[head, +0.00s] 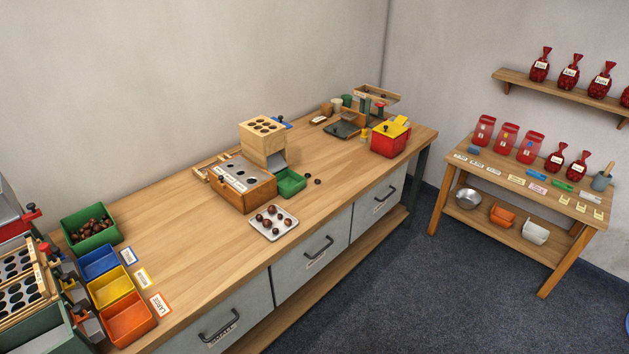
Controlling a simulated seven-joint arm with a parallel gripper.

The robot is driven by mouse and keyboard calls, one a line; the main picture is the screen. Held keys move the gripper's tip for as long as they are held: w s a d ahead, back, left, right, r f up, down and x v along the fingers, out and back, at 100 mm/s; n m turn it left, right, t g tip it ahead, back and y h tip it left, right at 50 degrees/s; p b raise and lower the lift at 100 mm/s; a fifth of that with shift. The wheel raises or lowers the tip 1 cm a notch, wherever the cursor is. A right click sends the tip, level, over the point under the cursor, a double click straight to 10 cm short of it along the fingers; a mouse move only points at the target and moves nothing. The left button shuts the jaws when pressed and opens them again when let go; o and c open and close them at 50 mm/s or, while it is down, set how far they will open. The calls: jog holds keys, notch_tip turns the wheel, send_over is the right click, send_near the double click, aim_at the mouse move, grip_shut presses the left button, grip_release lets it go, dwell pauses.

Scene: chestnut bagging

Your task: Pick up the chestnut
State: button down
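Several brown chestnuts (270,211) lie spread out on a small white tray (257,231) near the front edge of the wooden bench. Two small dark round things (317,182), apparently loose chestnuts, lie on the bench to the right of a small green tray (291,186). More chestnuts (92,226) fill part of a green bin (75,242) at the left. Which chestnut is meant cannot be told. My gripper is not in view.
A wooden box with round holes (258,197) and a taller wooden block (262,145) stand behind the white tray. Blue, yellow and orange bins (130,318) stand at the left. A red box (389,143) stands at the far end. The bench (190,255) is clear left of the tray.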

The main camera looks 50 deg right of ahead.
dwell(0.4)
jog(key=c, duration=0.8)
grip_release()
